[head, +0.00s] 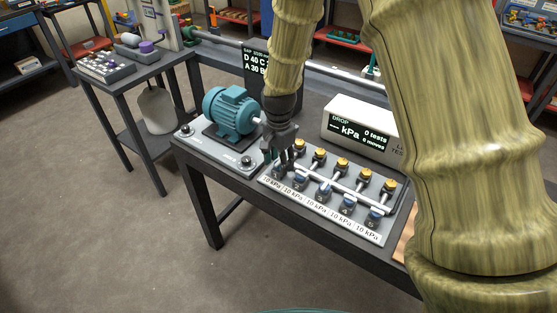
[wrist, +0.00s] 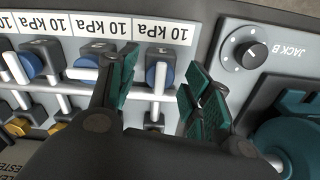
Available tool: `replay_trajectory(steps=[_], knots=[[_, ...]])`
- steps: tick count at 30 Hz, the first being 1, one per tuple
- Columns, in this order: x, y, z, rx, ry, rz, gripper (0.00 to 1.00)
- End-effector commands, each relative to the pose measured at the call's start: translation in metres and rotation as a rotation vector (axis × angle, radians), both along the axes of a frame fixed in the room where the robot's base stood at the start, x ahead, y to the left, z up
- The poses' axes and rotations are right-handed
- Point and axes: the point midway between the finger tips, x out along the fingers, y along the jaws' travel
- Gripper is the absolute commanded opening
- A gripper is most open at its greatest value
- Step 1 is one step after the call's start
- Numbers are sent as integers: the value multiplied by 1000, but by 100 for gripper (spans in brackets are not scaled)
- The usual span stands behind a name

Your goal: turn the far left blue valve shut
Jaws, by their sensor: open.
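The far left blue valve (wrist: 152,73) shows in the wrist view between my two fingers, as a round blue knob with a light grey handle that seems to lie along its pipe. In the head view the same valve (head: 279,172) is mostly hidden by my gripper. My gripper (head: 286,162) points down over the left end of the valve board (head: 315,204). My gripper (wrist: 162,80) is open, with one finger on each side of the valve. I cannot tell whether a finger touches it. A label reading 10 kPa stands by the valve.
More blue valves (head: 348,204) continue to the right, with yellow knobs (head: 341,162) behind them. The neighbouring valve (wrist: 85,70) is close to one finger; its handle looks crosswise. The JACK B knob (wrist: 245,48), a teal motor (head: 231,111) and a DROP display box (head: 357,128) are nearby.

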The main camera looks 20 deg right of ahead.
Motion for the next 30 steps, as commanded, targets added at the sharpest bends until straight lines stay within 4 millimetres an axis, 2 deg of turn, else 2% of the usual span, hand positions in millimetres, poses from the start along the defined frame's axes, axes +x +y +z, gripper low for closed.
replay_trajectory(steps=[3,9,11,20,30], knots=[[0,0,0,0,0,0,48],[0,0,0,0,0,0,11],[0,0,0,0,0,0,3],[0,0,1,0,1,25,3],[0,0,3,1,0,225,3]])
